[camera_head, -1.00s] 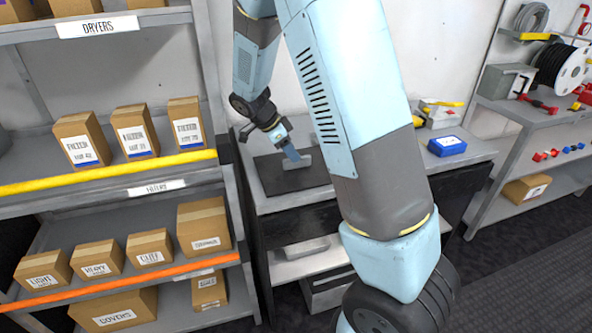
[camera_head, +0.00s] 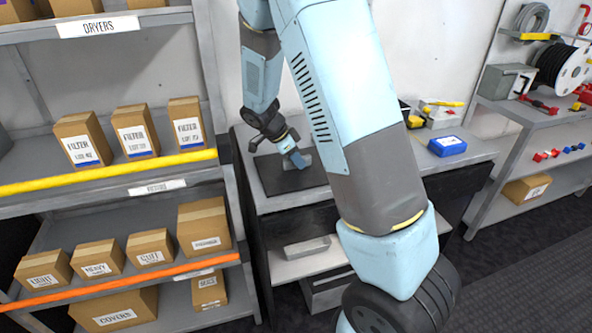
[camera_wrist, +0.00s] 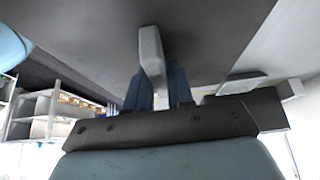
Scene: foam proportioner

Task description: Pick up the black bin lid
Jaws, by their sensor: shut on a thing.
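The black bin lid (camera_head: 270,178) is a dark flat panel at the top of the bench in the middle of the head view. It has a light grey bar handle (camera_wrist: 151,52), which shows clearly in the wrist view. My gripper (camera_head: 298,160) reaches down to the handle, and its blue fingers (camera_wrist: 157,85) stand on both sides of it, shut on it. The lid's dark surface (camera_wrist: 85,55) fills much of the wrist view. I cannot tell whether the lid is clear of the bench top. My arm hides part of the bench to its right.
A shelf rack with several cardboard boxes (camera_head: 138,132) stands close on the left. A blue box (camera_head: 447,146) lies on the bench's right part. A grey shelf unit with a black cable reel (camera_head: 556,64) stands at the right. Dark floor (camera_head: 520,260) is open at lower right.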

